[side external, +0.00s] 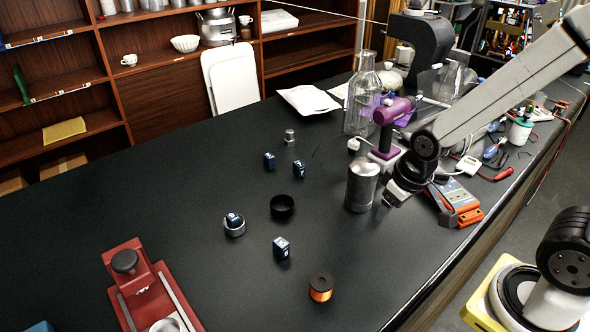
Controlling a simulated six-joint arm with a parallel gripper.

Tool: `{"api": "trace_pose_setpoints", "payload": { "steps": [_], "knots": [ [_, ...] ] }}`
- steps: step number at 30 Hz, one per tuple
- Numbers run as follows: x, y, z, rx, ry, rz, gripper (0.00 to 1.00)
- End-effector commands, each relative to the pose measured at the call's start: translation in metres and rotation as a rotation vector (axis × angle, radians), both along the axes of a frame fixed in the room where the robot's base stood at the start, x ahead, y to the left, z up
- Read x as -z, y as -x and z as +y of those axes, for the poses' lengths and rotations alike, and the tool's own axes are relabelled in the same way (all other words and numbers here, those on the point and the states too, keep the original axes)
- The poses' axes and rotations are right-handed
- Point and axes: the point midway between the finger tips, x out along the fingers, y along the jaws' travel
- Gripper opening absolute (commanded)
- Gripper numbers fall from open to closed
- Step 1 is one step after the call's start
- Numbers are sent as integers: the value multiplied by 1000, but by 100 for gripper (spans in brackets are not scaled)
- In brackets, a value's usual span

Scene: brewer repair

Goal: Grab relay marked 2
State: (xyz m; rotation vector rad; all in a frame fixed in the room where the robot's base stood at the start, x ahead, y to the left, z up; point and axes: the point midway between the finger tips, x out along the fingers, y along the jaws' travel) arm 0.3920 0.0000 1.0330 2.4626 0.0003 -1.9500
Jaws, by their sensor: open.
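Several small dark blue blocks with white markings, which look like the relays, are on the black table. Two stand apart near the middle, a left block (270,161) and a right block (299,169). Another block (281,248) stands nearer the front. A further block (234,219) sits tilted in a small metal ring or cup (235,230). The markings are too small for me to tell which is 2. My gripper (388,203) is open at the right, beside a metal canister (361,188), well away from the blocks. Its fingers are partly dark and hard to make out.
A red fixture (150,290) stands front left. The table's left middle is clear.

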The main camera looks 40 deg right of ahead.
Motion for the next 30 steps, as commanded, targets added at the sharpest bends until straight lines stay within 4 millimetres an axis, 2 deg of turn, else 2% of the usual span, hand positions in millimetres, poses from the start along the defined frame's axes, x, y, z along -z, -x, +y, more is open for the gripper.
{"api": "trace_pose_setpoints", "payload": {
  "steps": [6,8,9,22,30],
  "knots": [
    [0,0,0,0,0,0,72],
    [0,0,0,0,0,0,91],
    [0,0,0,0,0,0,93],
    [-4,-1,0,0,0,-2,93],
    [-27,-1,0,0,0,-6,93]
  ]
}}
